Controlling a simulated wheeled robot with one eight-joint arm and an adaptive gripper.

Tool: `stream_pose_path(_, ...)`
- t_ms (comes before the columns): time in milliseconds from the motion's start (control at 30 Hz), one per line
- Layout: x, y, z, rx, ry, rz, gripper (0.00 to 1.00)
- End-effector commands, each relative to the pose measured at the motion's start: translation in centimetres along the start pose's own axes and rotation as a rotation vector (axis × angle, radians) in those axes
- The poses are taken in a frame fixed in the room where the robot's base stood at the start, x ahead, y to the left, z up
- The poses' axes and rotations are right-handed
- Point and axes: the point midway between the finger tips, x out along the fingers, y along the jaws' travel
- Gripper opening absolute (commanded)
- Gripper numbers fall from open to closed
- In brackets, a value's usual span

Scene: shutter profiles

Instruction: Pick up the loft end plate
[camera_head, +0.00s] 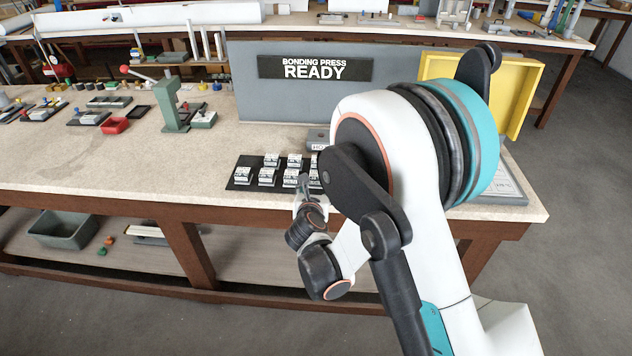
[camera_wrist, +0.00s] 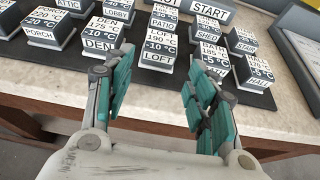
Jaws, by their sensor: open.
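The loft end plate (camera_wrist: 158,58) is a small block with white LOFT labels, standing on a black mat (camera_wrist: 126,31) in the wrist view. Its labels read about 190 and -10 °C. My gripper (camera_wrist: 158,85) is open and empty, with its teal-padded fingers apart on the left and right. The loft block shows beyond the fingertips, between them in the picture, and appears apart from them. In the head view my gripper (camera_head: 304,180) is at the front edge of the mat and partly covers the blocks there, so I cannot single out the loft block.
Similar blocks flank it: DEN (camera_wrist: 99,43) at left, BATH (camera_wrist: 211,55) at right, PATIO (camera_wrist: 163,20) behind. A START block (camera_wrist: 211,9) stands farther back. A grey panel reading BONDING PRESS READY (camera_head: 315,68) rises behind the mat. Bare worktop (camera_head: 120,165) lies left.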

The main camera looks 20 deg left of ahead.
Motion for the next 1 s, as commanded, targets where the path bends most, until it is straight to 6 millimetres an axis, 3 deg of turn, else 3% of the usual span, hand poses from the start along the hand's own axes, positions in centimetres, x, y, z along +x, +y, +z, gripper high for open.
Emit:
stream_pose_path(433,4.9,0.3,1.1,0.002,0.001,-0.001,0.52)
stream_pose_path(733,5.4,0.3,1.2,0.001,0.000,0.000,0.52)
stream_pose_path(767,5.4,0.3,1.2,0.001,0.000,0.000,0.49)
stream_pose_path(900,5.4,0.3,1.2,0.001,0.000,0.000,0.18)
stream_pose_path(1000,5.3,0.3,1.2,0.001,0.000,0.000,0.17)
